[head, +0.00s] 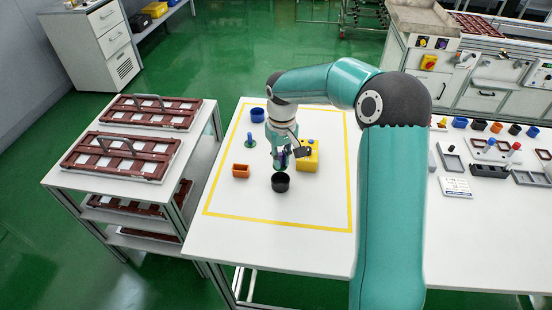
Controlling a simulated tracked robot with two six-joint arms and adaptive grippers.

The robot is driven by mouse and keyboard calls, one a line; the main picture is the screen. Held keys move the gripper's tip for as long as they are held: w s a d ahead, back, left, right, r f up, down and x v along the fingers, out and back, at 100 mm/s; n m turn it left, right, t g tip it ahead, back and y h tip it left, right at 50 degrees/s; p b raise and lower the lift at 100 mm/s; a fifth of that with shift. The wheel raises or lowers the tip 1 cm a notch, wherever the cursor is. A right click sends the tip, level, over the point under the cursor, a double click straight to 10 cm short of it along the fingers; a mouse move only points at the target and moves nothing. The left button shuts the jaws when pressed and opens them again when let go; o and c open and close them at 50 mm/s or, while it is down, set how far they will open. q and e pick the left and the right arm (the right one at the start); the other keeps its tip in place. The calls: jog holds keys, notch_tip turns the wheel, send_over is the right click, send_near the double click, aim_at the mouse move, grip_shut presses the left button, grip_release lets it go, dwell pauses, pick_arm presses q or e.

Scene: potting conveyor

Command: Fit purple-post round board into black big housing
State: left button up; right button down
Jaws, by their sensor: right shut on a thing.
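My right gripper (280,152) is above the white table, shut on the purple-post round board (284,159). Only a little purple shows between the fingers, and the rest of the board is mostly hidden. The black big housing (280,185) is a round, open-topped cup inside the yellow outline. It stands just in front of and below the gripper. I cannot tell whether the board touches its rim. My left gripper is not in view.
A blue round cup (257,115), a blue-post part (249,142), an orange box (240,171) and a yellow block (309,160) stand around the gripper. Several small parts line the right table. A rack with brown trays (150,112) is left. The table's front is clear.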

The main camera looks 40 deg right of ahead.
aim_at(281, 174)
jog(key=shift+f+b, duration=1.95)
jog(key=shift+f, duration=1.2)
jog(key=c, duration=1.1)
grip_release()
notch_tip(281, 174, up, 7)
jog(key=p, duration=0.5)
jog(key=shift+s+r, duration=0.1)
